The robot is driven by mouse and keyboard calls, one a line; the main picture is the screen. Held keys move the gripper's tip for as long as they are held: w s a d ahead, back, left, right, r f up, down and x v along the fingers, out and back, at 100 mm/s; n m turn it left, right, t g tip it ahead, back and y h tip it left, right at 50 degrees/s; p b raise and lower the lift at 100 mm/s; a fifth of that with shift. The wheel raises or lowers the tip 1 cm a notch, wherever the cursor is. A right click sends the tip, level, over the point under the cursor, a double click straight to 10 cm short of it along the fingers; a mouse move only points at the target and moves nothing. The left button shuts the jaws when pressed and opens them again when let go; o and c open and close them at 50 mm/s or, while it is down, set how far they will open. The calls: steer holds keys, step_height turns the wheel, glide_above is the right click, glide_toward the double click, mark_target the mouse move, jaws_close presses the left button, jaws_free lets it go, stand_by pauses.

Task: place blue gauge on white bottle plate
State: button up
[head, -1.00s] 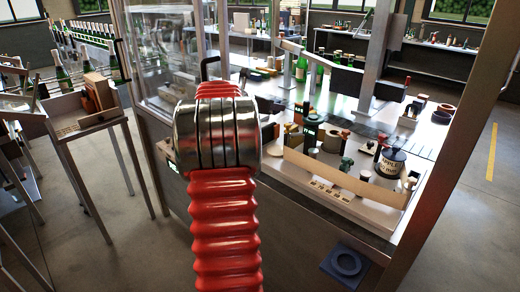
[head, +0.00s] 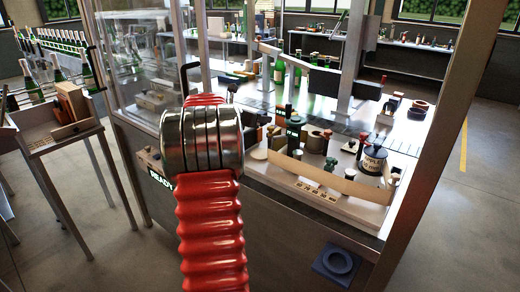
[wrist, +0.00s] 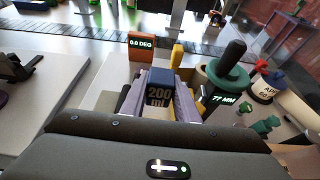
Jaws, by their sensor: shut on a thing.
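A dark blue block (wrist: 159,88) marked "200 ml", which I take for the blue gauge, sits between the grey fingers of my gripper (wrist: 160,98) in the wrist view. My gripper is shut on it. It is above the white tray area, with its lower part hidden by my wrist housing. In the head view my red and silver arm hides the gripper and gauge. A pale round disc (head: 259,153) lies at the near left of the bench. I cannot tell whether it is the white bottle plate.
An orange "0.0 DEG" display (wrist: 141,43), a green-and-black knobbed gauge (wrist: 227,70) and a labelled pot (head: 373,159) stand close by. Metal posts frame the bench. A blue ring plate (head: 337,262) is low in front.

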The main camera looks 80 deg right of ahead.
glide_above(260, 154)
steer(key=f, duration=0.8)
steer(key=shift+d+f, duration=0.2)
steer(key=shift+f, duration=0.15)
steer(key=shift+f, duration=1.9)
steer(key=shift+f, duration=0.1)
steer(key=o, duration=0.8)
steer(key=shift+a, duration=0.1)
steer(key=v, duration=1.2)
